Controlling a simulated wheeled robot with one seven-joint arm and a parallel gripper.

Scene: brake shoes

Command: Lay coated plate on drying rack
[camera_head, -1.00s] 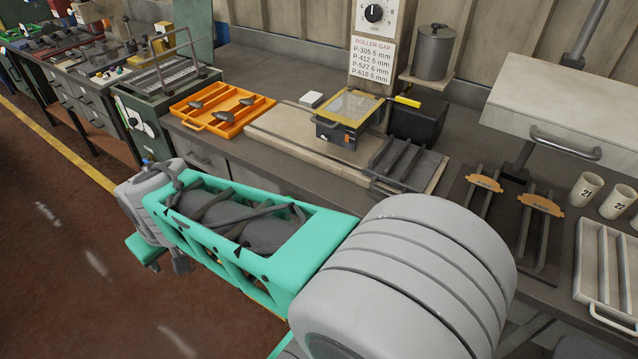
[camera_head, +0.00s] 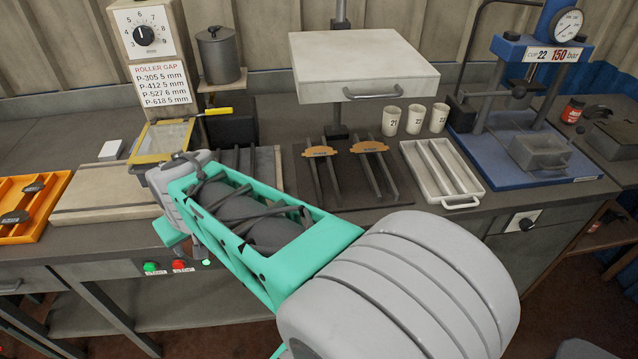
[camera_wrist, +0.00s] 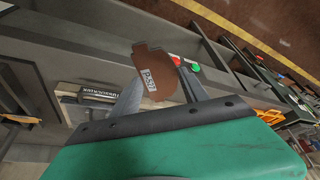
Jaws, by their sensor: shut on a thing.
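A reddish-brown plate (camera_wrist: 152,68) with a white label starting "P-5" is in my gripper (camera_wrist: 160,82) in the wrist view, its fingers on either side of the plate's lower part. In the head view the gripper and plate are hidden behind my arm. A dark rack with long rails (camera_head: 310,192) stands on the bench at the middle, and two orange-brown plates lie across its rails, a left one (camera_head: 320,152) and a right one (camera_head: 370,147). Another dark railed rack (camera_head: 262,160) is partly hidden behind my arm, left of it. I cannot tell which is the drying rack.
A white slotted tray (camera_head: 478,188) and several cups (camera_head: 415,119) stand right of the rack. A pale box with a handle (camera_head: 362,65) overhangs it. A blue press (camera_head: 545,140) is at right. A yellow-framed roller unit (camera_head: 160,140) and orange tray (camera_head: 52,205) are at left.

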